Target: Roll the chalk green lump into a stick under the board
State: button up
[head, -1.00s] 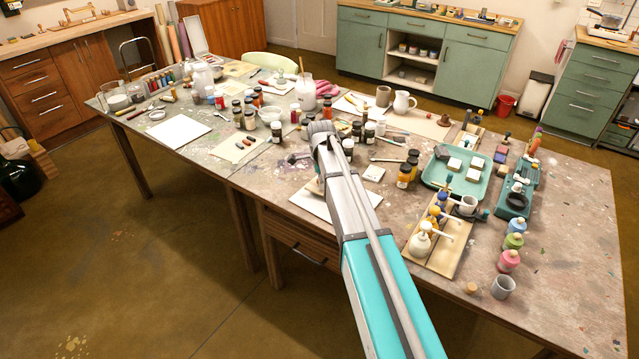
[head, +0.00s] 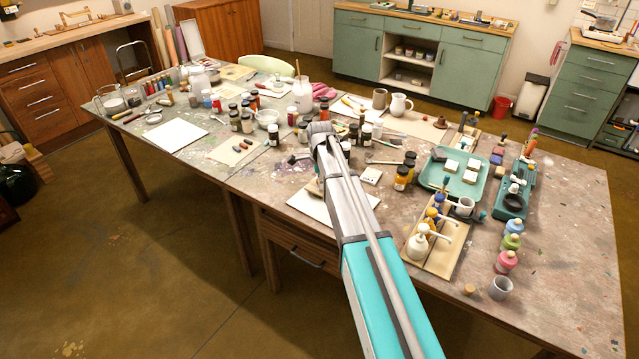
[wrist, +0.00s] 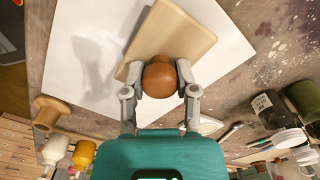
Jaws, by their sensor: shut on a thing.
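A pale wooden board (wrist: 190,32) with a round brown knob (wrist: 160,80) shows in the wrist view over a white sheet (wrist: 75,45). My gripper (wrist: 162,74) is shut on the knob, with one finger on each side of it. The board looks tilted across the picture against the sheet. I cannot tell how far it is above the sheet. No chalk green lump shows; anything under the board is hidden. In the head view the white sheet (head: 308,204) lies near the table's front edge, and my arm hides most of the board and gripper.
A rack of pump bottles (head: 420,242) stands right of my arm, with a green tray (head: 432,178) behind it. A grey cup (head: 499,287) stands at the front right. A paper sheet (head: 180,134) lies farther left.

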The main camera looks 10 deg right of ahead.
jog(key=shift+s, duration=0.1)
dwell(0.3)
jog(key=shift+s+a, duration=0.4)
jog(key=shift+a, duration=0.05)
jog(key=shift+a, duration=0.1)
jog(key=shift+s+a, duration=0.4)
jog(key=shift+s, duration=0.15)
jog(key=shift+s+a, duration=0.1)
dwell(0.6)
jog(key=shift+s+a, duration=0.35)
jog(key=shift+s, duration=0.05)
jog(key=shift+s+a, duration=0.1)
jog(key=shift+s+a, duration=0.4)
dwell(0.3)
jog(key=shift+w+d, duration=0.1)
dwell(0.3)
